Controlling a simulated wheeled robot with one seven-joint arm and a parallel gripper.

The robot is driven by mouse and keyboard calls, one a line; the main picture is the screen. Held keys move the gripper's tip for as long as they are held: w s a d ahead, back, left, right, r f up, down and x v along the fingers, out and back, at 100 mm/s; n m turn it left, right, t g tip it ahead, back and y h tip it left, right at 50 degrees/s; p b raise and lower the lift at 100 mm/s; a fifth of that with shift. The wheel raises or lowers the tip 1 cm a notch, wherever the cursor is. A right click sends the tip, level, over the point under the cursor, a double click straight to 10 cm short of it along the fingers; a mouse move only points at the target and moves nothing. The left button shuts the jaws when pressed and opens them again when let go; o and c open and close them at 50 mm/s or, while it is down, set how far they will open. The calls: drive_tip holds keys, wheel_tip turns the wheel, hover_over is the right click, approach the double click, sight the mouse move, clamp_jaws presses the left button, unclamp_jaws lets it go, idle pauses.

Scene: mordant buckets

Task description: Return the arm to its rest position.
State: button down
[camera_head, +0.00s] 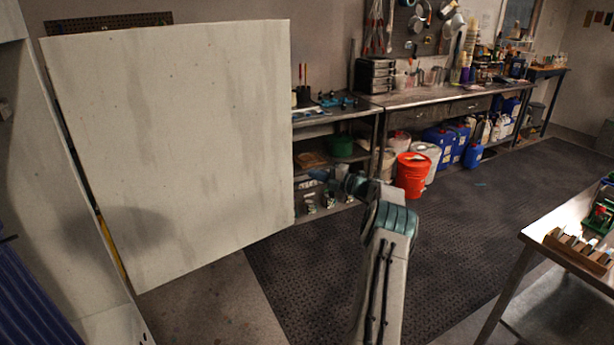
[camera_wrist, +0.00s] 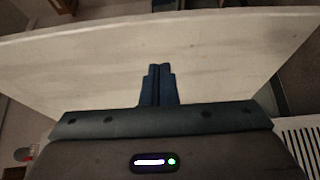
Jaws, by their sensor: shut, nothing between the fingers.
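My gripper (camera_wrist: 159,70) is in the lower middle of the wrist view, its two dark fingers together with nothing between them. A large pale panel (camera_wrist: 95,60) lies behind the fingers in that view; I cannot tell whether they touch it. In the head view my arm reaches up from the bottom middle and bends left at its far end, near the right edge of the pale panel (camera_head: 180,140). The gripper's fingertips are not clear in the head view.
A metal workbench (camera_head: 430,95) with tools and cups runs along the back wall. A red bucket (camera_head: 411,175) and several containers stand under it. A side table (camera_head: 540,232) with a wooden rack (camera_head: 578,252) is at right. The dark floor mat (camera_head: 470,220) between is clear.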

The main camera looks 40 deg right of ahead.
drive_tip(key=b+v, duration=0.2)
drive_tip(key=v, duration=0.7)
drive_tip(key=w+a+r+n+g+y, duration=0.1)
drive_tip(key=a+r+n+g, duration=0.15)
drive_tip(key=a+n, duration=0.45)
drive_tip(key=w+a+r+n+g+y, duration=0.15)
drive_tip(key=a+n+g, duration=0.25)
drive_tip(key=a, duration=0.7)
drive_tip(key=s+a+r+n+g+h, duration=0.1)
drive_tip(key=s+a+n+g, duration=0.1)
drive_tip(key=s+a+n, duration=0.4)
drive_tip(key=s+a+r+n+g+h, duration=0.15)
drive_tip(key=a+n, duration=0.25)
drive_tip(key=a, duration=0.4)
drive_tip(key=s+a+r+n+g+h, duration=0.1)
drive_tip(key=s+a+n+g+h, duration=0.15)
drive_tip(key=a+n, duration=0.35)
drive_tip(key=s+a+f+n+h, duration=0.1)
drive_tip(key=s+a+n, duration=0.2)
drive_tip(key=s+n, duration=0.4)
drive_tip(key=s+a+f+n+h, duration=0.1)
drive_tip(key=s+a+n+h, duration=0.1)
drive_tip(key=s+n, duration=0.5)
drive_tip(key=s+a+f+n+h, duration=0.1)
drive_tip(key=s+a+n+h, duration=0.1)
drive_tip(key=s+n, duration=0.5)
drive_tip(key=s+a, duration=0.1)
drive_tip(key=s, duration=0.4)
drive_tip(key=shift+a+n, duration=0.3)
drive_tip(key=shift+n, duration=0.1)
